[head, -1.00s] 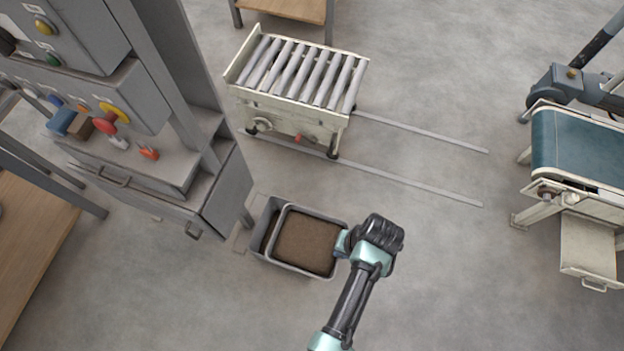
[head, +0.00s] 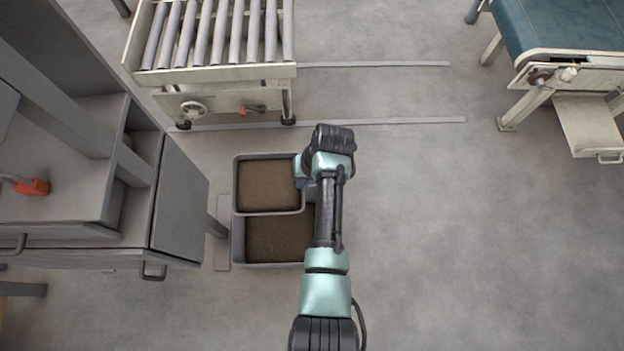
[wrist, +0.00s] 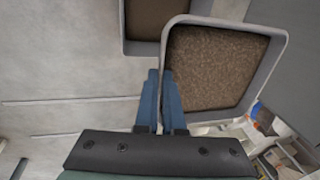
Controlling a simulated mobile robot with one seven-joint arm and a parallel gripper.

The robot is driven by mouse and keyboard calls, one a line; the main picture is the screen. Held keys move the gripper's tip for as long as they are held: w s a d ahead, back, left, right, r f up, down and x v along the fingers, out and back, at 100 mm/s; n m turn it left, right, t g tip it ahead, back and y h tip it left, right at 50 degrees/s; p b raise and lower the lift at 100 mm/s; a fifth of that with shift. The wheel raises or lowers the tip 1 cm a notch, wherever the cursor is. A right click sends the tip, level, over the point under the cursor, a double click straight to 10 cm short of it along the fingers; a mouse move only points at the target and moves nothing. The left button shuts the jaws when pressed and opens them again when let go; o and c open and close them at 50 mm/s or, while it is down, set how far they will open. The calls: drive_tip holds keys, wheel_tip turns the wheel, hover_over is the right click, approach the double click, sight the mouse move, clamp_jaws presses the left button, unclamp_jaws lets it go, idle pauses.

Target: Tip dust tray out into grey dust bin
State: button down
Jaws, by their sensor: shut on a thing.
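The dust tray (head: 268,211) is a grey, square, rimmed tray full of brown dust. In the head view it looks roughly level and covers the far half of the grey dust bin (head: 238,242). Brown dust also shows in the bin's near half. My gripper (head: 303,181) is shut on the tray's right edge; my wrist hides part of that side. In the wrist view the blue fingers (wrist: 161,78) meet at the rim of the tray (wrist: 284,35), which fills the upper right. Part of the bin (wrist: 128,48) shows at the top. The exact gap between tray and bin cannot be told.
A grey machine cabinet (head: 180,205) stands close to the left of the bin. A roller conveyor (head: 225,73) stands behind, with floor rails (head: 400,122) running right. A teal belt conveyor (head: 565,25) is at the far right. The floor right of my arm is clear.

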drive_tip(key=shift+t, duration=0.5)
drive_tip(key=w+f+b, duration=0.3)
drive_tip(key=f+b, duration=0.5)
drive_tip(key=b, duration=0.2)
drive_tip(key=w+d+f+b, duration=0.1)
drive_tip(key=w+f+b, duration=0.3)
drive_tip(key=f+b, duration=0.5)
drive_tip(key=w+d+f+b, duration=0.1)
drive_tip(key=w+f+b, duration=0.2)
drive_tip(key=f+b, duration=0.5)
drive_tip(key=shift+w+d+f+b, duration=0.1)
drive_tip(key=shift+w+f+b, duration=0.1)
drive_tip(key=shift+b, duration=1.7)
drive_tip(key=s+r+n+t+b, duration=0.1)
drive_tip(key=s+r+t+b, duration=0.1)
drive_tip(key=s+t+b, duration=0.8)
drive_tip(key=shift+s+r+n+t+y+b, duration=0.3)
drive_tip(key=shift+s+r+t+y+b, duration=0.1)
drive_tip(key=shift+t+b, duration=0.7)
